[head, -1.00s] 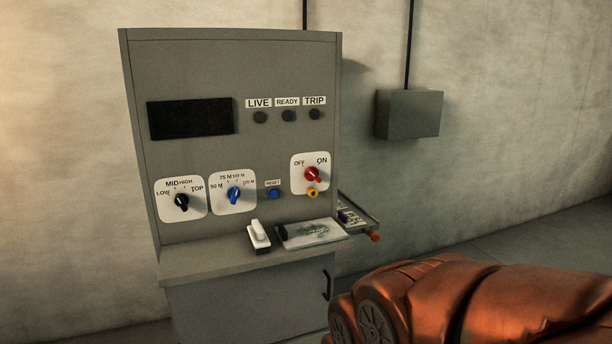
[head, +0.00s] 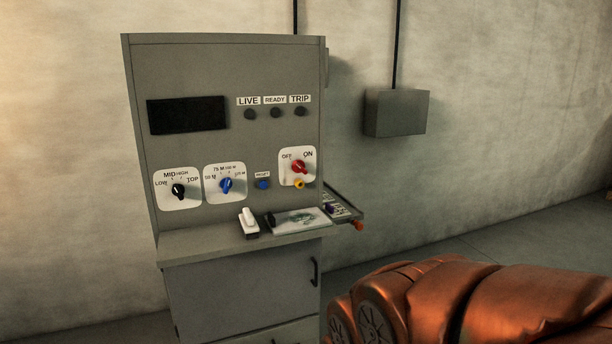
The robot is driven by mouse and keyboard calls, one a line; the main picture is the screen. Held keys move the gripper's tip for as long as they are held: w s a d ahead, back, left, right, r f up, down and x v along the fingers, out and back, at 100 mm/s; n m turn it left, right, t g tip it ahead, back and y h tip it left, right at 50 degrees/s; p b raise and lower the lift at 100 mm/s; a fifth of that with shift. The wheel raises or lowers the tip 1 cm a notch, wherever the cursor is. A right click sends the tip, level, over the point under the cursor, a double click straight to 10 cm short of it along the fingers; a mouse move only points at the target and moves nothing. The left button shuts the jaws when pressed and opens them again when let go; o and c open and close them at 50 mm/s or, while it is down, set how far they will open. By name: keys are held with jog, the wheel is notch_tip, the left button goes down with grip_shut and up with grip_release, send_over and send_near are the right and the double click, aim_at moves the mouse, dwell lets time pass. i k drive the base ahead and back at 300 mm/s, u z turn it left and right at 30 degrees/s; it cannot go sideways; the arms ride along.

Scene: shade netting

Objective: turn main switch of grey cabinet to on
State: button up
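The grey cabinet (head: 232,70) stands against the wall left of centre in the head view. Its main switch is a red knob (head: 300,167) on a white plate at the right of the panel, with OFF at its upper left and ON at its upper right. The knob seems tilted toward OFF, but it is too small to be sure. A small yellow part (head: 299,184) sits just below it. The three lamps under LIVE, READY and TRIP look dark. An orange-brown part of my arm fills the lower right, well apart from the switch. My gripper is not visible.
A black knob (head: 178,191), a blue knob (head: 226,185) and a blue reset button (head: 263,184) share the panel. A white object (head: 248,222) and a clipboard-like sheet (head: 297,221) lie on the ledge. A side tray (head: 346,205) juts out right. A grey box (head: 397,112) hangs on the wall.

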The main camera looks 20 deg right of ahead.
aim_at(298, 166)
jog(key=z, duration=0.35)
jog(key=k, duration=0.15)
jog(key=u, duration=0.95)
jog(key=i, duration=0.65)
